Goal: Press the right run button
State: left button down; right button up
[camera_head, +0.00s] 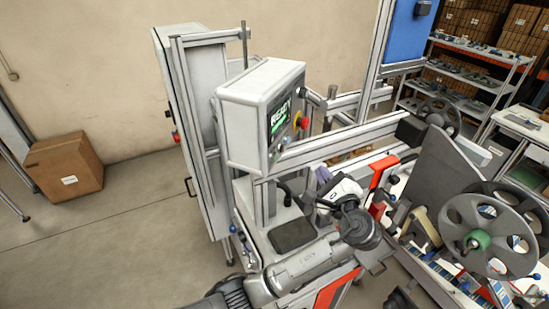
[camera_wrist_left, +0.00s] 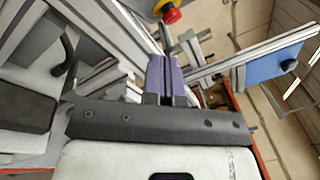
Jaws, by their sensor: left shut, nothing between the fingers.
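The grey control box (camera_head: 250,115) stands at the centre of the head view. Its screen (camera_head: 279,120) shows READY in green. A red emergency knob on a yellow base (camera_head: 303,122) sits at the panel's right side and shows in the wrist view (camera_wrist_left: 171,14). I cannot clearly make out which small part is the right run button. My left gripper (camera_head: 323,174) is below and right of the box, apart from it. Its purple fingers (camera_wrist_left: 166,78) are together with nothing between them. My right gripper is not in view.
A metal rail (camera_head: 340,142) runs right from under the box, above my left gripper. A large grey reel with a green hub (camera_head: 477,240) and a dark plate (camera_head: 440,165) stand at right. A cardboard box (camera_head: 65,167) is on the floor at left.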

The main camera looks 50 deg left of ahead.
aim_at(275, 158)
pick_arm(q)
jog(key=shift+a, duration=0.15)
dwell(0.3)
jog(key=s+a, duration=0.3)
jog(key=a, duration=0.5)
jog(key=shift+s, duration=0.2)
dwell(1.2)
dwell(0.7)
